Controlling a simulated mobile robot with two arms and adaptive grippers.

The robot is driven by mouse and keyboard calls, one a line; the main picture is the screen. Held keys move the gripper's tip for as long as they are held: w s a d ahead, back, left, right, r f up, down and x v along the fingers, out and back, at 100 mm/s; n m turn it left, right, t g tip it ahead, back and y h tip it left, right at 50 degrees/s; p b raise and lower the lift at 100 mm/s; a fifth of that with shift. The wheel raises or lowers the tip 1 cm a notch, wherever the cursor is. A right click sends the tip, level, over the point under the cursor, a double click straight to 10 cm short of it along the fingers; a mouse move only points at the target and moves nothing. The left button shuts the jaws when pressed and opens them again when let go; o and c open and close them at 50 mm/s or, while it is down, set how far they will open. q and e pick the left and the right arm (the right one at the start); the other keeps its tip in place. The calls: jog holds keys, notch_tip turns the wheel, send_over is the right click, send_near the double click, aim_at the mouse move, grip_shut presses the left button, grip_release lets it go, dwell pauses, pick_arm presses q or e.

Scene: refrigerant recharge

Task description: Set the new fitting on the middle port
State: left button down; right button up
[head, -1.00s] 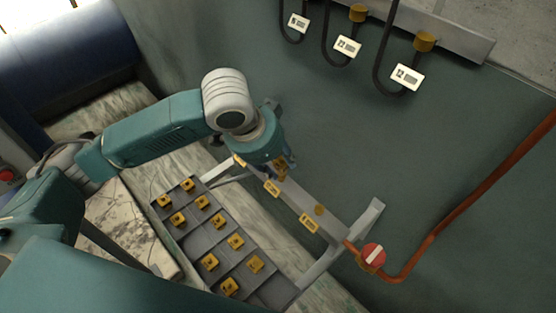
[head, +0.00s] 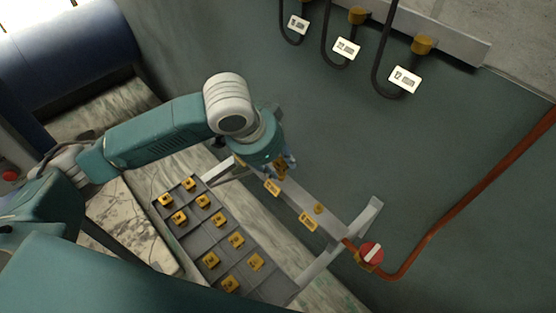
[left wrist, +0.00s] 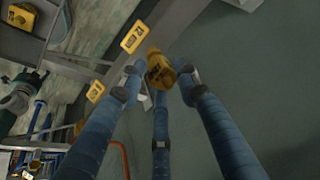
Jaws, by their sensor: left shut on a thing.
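My left gripper (head: 284,164) is over the grey manifold bar (head: 293,197), fingers pointing down. It is shut on a yellow-brass fitting (left wrist: 160,72), which sits between the three blue fingers in the left wrist view. Yellow labels mark the bar; the middle label (head: 272,188) is just beside the gripper. The middle port is hidden by the gripper and fitting, so I cannot tell whether the fitting touches it. A brass port (head: 319,208) shows farther right on the bar. My right gripper is not in view.
A grey compartment tray (head: 190,243) with several yellow fittings lies left of the bar. Tagged black hoses (head: 379,62) hang on the wall above. The green surface right of the bar is clear.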

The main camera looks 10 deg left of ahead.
pick_arm(q)
jog(key=shift+f+p, duration=0.3)
jog(key=shift+f, duration=0.25)
jog(key=c, duration=1.2)
grip_release()
jog(key=v, duration=1.2)
jog(key=shift+d, duration=0.1)
notch_tip(320, 180, up, 6)
jog(key=p, duration=0.8)
